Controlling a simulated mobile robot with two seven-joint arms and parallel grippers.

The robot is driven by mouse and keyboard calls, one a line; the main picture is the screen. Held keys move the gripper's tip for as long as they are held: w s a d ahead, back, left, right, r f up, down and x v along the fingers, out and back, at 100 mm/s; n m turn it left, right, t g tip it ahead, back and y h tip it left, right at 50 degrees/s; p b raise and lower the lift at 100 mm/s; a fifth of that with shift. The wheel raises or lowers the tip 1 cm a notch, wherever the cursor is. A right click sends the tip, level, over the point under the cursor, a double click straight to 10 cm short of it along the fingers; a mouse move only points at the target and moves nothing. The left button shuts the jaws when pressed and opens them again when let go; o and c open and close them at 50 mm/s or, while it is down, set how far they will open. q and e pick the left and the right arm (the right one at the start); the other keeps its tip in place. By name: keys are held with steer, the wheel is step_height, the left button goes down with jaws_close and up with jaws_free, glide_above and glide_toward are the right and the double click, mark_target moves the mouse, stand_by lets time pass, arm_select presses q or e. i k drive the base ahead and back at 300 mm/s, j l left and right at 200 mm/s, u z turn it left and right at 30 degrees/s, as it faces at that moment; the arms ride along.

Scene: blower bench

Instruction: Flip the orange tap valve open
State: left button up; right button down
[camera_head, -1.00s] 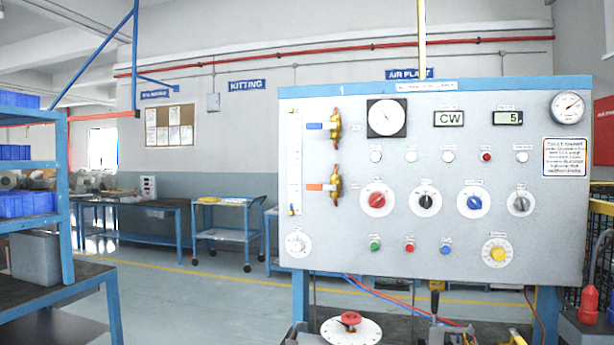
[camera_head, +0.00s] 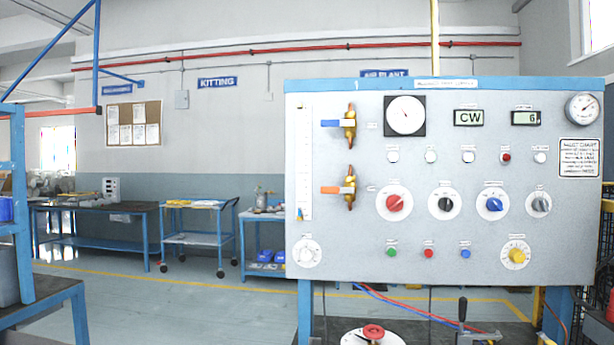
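The orange tap valve (camera_head: 332,190) is on the left part of the grey control panel (camera_head: 420,265). Its orange lever lies level, pointing left from a brass body (camera_head: 350,188). A similar valve with a blue lever (camera_head: 333,124) sits directly above it, also level and pointing left. A clear vertical gauge strip (camera_head: 305,165) stands just left of both valves. Neither of my grippers shows in the head view, so I cannot see how they stand. Nothing covers the orange lever.
The panel also carries a round dial, displays reading "CW" and "6", several knobs and buttons. Below it, a bench holds a white disc with a red knob (camera_head: 373,333) and a black-handled clamp (camera_head: 462,320). A blue shelf (camera_head: 22,230) stands at left; open floor lies between.

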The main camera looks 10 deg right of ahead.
mark_target(324, 189)
steer(key=i+j, duration=0.2)
steer(key=j, duration=0.2)
steer(key=i+j, duration=0.15)
steer(key=j, duration=0.2)
steer(key=i+j, duration=0.2)
steer(key=j, duration=0.2)
steer(key=i+j, duration=0.15)
steer(key=j, duration=0.2)
steer(key=j+u, duration=0.05)
